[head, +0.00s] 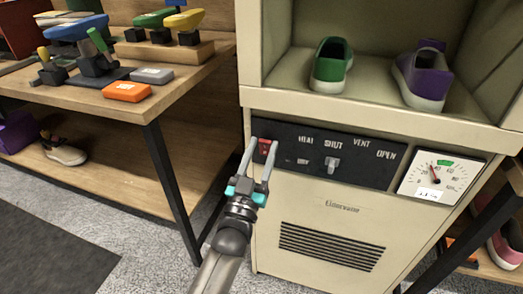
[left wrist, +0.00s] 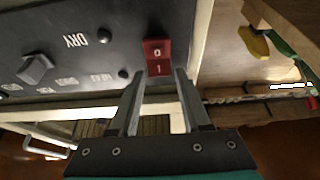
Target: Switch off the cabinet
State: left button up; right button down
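The cream cabinet (head: 335,207) stands in the middle of the head view, with a black control panel (head: 375,158) on its front. A red rocker switch (head: 265,147) marked 0 and 1 sits at the panel's left end; it also shows in the left wrist view (left wrist: 157,57). Which side is pressed in, I cannot tell. My left gripper (head: 262,150) is in front of the switch, its fingers apart and empty. In the left wrist view its fingertips (left wrist: 160,77) lie just beside the switch's 1 end; contact cannot be made out. My right gripper is not in view.
The panel carries a grey knob (head: 332,164). A round gauge (head: 438,180) is at its right. A green shoe (head: 331,65) and a purple shoe (head: 423,76) stand inside the cabinet's open compartment. A wooden workbench (head: 200,82) with brushes stands close at left.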

pick_arm(q)
jog(key=shift+o, duration=1.3)
jog(key=shift+s+f, duration=0.1)
jog(key=shift+s, duration=0.1)
jog(key=p+v, duration=0.4)
jog(key=v, duration=1.1)
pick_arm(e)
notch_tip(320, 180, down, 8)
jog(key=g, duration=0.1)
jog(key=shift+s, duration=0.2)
pick_arm(q)
jog(key=shift+w, duration=0.1)
